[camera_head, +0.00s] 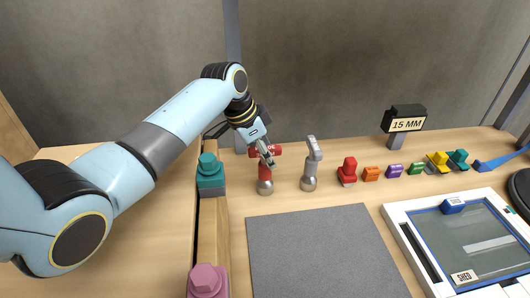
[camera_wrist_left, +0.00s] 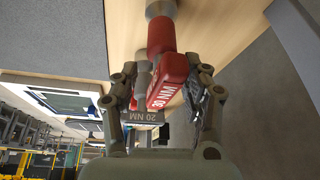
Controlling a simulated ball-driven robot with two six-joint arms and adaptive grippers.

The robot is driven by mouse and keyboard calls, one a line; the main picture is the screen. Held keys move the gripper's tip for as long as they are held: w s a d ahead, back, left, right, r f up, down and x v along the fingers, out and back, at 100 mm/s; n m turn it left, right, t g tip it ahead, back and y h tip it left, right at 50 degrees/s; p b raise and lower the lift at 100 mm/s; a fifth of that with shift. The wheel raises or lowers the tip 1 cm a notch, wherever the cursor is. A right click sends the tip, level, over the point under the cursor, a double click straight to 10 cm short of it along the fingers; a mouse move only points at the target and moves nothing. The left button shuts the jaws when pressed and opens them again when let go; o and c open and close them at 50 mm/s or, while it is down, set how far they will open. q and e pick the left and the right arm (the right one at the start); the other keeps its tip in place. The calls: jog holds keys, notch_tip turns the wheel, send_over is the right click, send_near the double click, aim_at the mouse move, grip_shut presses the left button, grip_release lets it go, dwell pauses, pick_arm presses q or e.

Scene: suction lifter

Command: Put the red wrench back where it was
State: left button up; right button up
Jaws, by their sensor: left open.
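The red wrench (camera_head: 265,173) stands upright on the wooden table, on a round grey foot, behind the grey mat. In the left wrist view the red wrench (camera_wrist_left: 172,75) has a head marked "30 NM". My left gripper (camera_head: 266,155) is at the wrench's top. In the left wrist view the open fingers of my left gripper (camera_wrist_left: 167,98) lie on either side of the red head. I cannot tell whether a finger touches it. My right gripper is in neither view.
A grey wrench (camera_head: 311,165) marked "20 NM" (camera_wrist_left: 146,116) stands close to the right. A "15 MM" sign (camera_head: 405,122) stands behind a row of small coloured pieces. A teal bolt (camera_head: 210,172) and a pink bolt (camera_head: 207,281) sit on the left rail. The grey mat (camera_head: 318,255) is clear.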

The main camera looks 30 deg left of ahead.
pick_arm(q)
jog(key=shift+r, duration=0.1)
jog(key=v, duration=1.2)
